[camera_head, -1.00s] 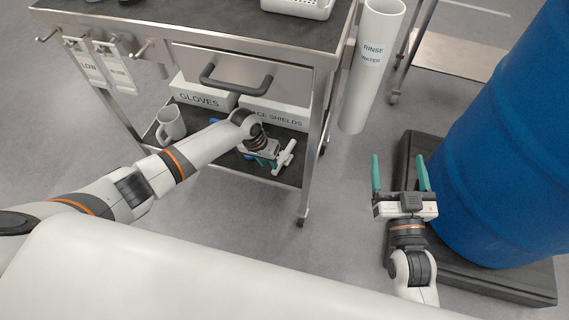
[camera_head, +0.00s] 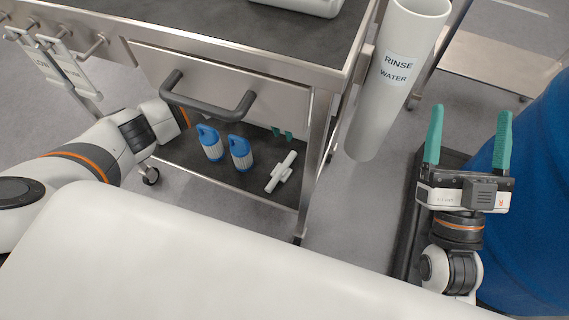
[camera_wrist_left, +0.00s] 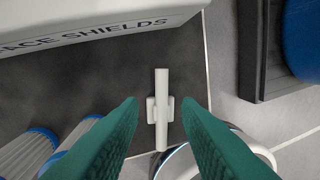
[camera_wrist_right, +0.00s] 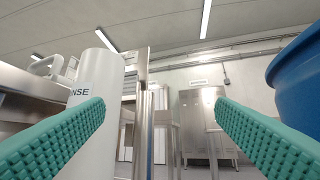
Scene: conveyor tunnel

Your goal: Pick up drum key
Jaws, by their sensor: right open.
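The drum key, which I take to be the white cross-shaped piece (camera_head: 281,174), lies on the cart's lower shelf near its front right corner. In the left wrist view the key (camera_wrist_left: 162,84) stands lengthwise between the two green fingers, with free space on both sides. My left gripper (camera_head: 282,133) is open and empty; only its green fingertips show beneath the drawer, and the cart hides the rest. My right gripper (camera_head: 471,112) is open and empty, raised at the right in front of the blue drum, away from the key.
Two blue-and-white ribbed containers (camera_head: 240,154) stand left of the key. A FACE SHIELDS box (camera_wrist_left: 100,30) is behind it. The drawer handle (camera_head: 207,98) juts out above. A RINSE WATER tube (camera_head: 392,90) and a blue drum (camera_head: 545,190) stand to the right.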

